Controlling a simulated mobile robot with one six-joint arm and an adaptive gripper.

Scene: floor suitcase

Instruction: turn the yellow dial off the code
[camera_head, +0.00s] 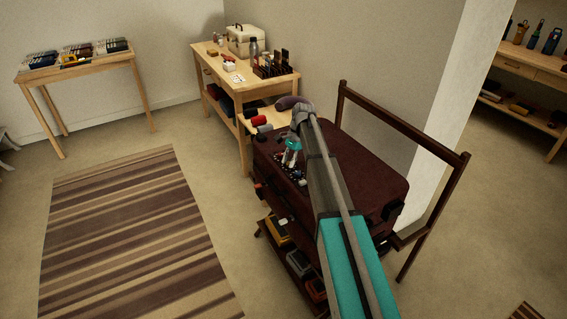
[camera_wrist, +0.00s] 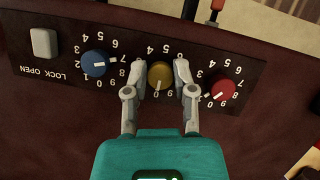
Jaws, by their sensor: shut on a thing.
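The yellow dial (camera_wrist: 160,75) sits between the blue dial (camera_wrist: 95,64) and the red dial (camera_wrist: 222,90) on a dark panel (camera_wrist: 60,75) with pale digits. In the wrist view my gripper (camera_wrist: 160,82) has one finger on each side of the yellow dial and is shut on it. The yellow dial's pale pointer line faces the lower part of its digit ring; the fingers hide some digits. The panel is on a dark maroon suitcase (camera_head: 375,180), where my gripper (camera_head: 291,158) also shows in the head view. The dials are too small to read there.
A white lock slider (camera_wrist: 44,43) marked LOCK OPEN is left of the blue dial. The suitcase rests on a dark wooden rack with a tall frame (camera_head: 405,128). A cluttered wooden table (camera_head: 285,83) stands behind it. The striped rug (camera_head: 130,230) at left is clear.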

